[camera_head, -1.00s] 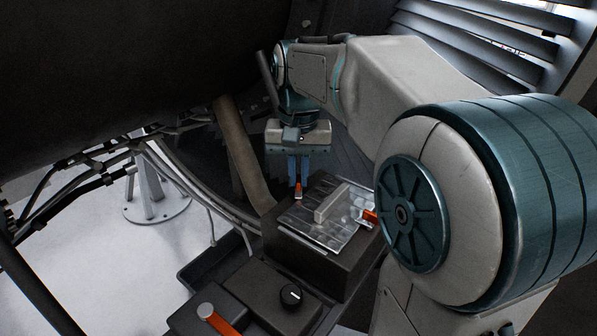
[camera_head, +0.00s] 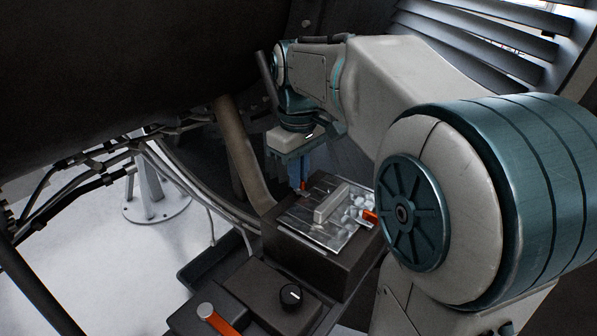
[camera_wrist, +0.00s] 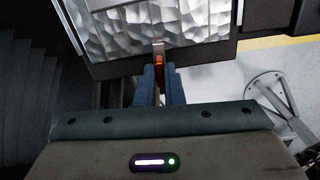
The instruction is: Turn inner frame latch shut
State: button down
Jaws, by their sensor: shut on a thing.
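The inner frame latch, a small orange lever (camera_head: 303,186), is at the far left edge of a shiny dimpled metal plate (camera_head: 322,237) on a dark block. In the wrist view the latch (camera_wrist: 159,61) sits between the blue fingertips, with a metal tab beyond it over the plate's edge. My gripper (camera_head: 304,179) points down at the plate's far side and is shut on the latch. Its two fingers also show in the wrist view (camera_wrist: 161,76). The fingers hide part of the latch.
A second orange latch (camera_head: 370,216) is at the plate's right edge, beside my arm. A raised grey bar (camera_head: 331,204) stands on the plate. A black knob (camera_head: 291,296) and an orange-handled lever (camera_head: 217,318) are in front. A brown strut (camera_head: 243,155) and cables (camera_head: 182,175) lie left.

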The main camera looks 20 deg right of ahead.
jog(key=shift+r+n, duration=0.1)
jog(key=shift+n, duration=0.6)
jog(key=c, duration=1.5)
grip_release()
jog(key=shift+c, duration=0.2)
notch_tip(320, 180, up, 14)
